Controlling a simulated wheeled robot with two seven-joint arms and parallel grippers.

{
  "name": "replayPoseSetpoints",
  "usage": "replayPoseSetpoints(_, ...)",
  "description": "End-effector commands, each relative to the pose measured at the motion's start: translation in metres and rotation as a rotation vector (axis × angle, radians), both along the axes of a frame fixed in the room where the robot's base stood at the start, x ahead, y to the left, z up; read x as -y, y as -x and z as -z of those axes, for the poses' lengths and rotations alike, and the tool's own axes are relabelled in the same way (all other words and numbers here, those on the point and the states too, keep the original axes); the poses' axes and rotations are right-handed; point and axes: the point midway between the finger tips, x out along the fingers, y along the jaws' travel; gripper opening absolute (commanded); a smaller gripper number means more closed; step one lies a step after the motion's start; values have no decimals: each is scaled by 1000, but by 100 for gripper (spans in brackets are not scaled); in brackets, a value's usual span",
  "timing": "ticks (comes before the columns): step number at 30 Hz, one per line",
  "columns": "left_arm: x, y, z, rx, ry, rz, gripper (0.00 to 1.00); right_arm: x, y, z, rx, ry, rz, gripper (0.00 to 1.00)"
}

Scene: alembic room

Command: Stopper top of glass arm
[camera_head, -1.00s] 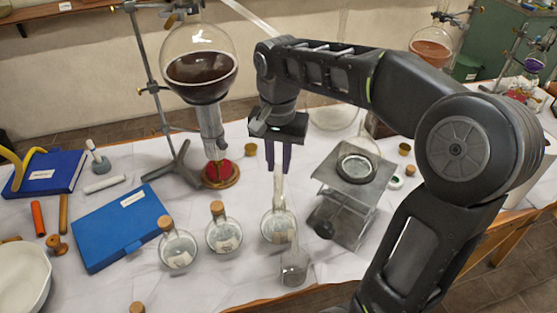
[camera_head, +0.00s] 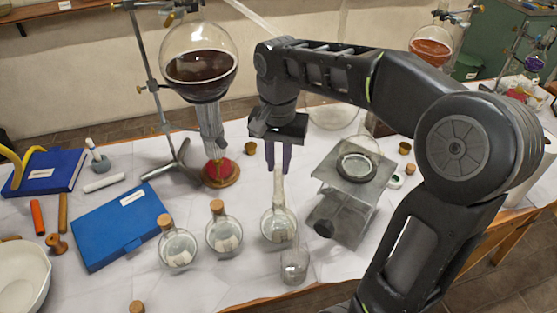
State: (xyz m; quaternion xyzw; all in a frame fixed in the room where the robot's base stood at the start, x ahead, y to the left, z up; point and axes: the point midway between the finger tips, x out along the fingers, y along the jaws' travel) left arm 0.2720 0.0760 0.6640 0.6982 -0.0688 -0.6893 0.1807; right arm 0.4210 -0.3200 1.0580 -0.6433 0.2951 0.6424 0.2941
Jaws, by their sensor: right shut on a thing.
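My right gripper (camera_head: 279,165) comes down from above, with its dark fingers on either side of a pale glass neck. It is shut on the top of this neck. The neck belongs to a round clear flask (camera_head: 279,225) standing at the middle of the table; no cork shows on it. A slanting glass tube (camera_head: 250,17), perhaps the glass arm, runs beside the large flask of dark liquid (camera_head: 201,75). Loose corks include one behind the gripper (camera_head: 249,148) and one at the front edge (camera_head: 137,307). My left gripper is not in view.
Two corked flasks (camera_head: 178,248) (camera_head: 224,234) stand left of the gripper. A small glass vessel (camera_head: 294,267) stands in front. A metal stand (camera_head: 335,212) with a glass dish is close on the right. A blue book (camera_head: 120,225) lies left.

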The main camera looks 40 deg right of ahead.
Motion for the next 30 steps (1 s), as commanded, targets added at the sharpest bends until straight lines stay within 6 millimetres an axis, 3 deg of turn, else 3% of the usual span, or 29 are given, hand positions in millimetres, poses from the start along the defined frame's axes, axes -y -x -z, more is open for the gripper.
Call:
replayPoseSetpoints(11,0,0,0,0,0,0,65,0,0,0,0,0,0,0)
replayPoseSetpoints(12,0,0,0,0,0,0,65,0,0,0,0,0,0,22)
replayPoseSetpoints(20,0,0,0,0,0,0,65,0,0,0,0,0,0,43)
replayPoseSetpoints(26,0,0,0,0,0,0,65,0,0,0,0,0,0,44)
replayPoseSetpoints(30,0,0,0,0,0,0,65,0,0,0,0,0,0,56)
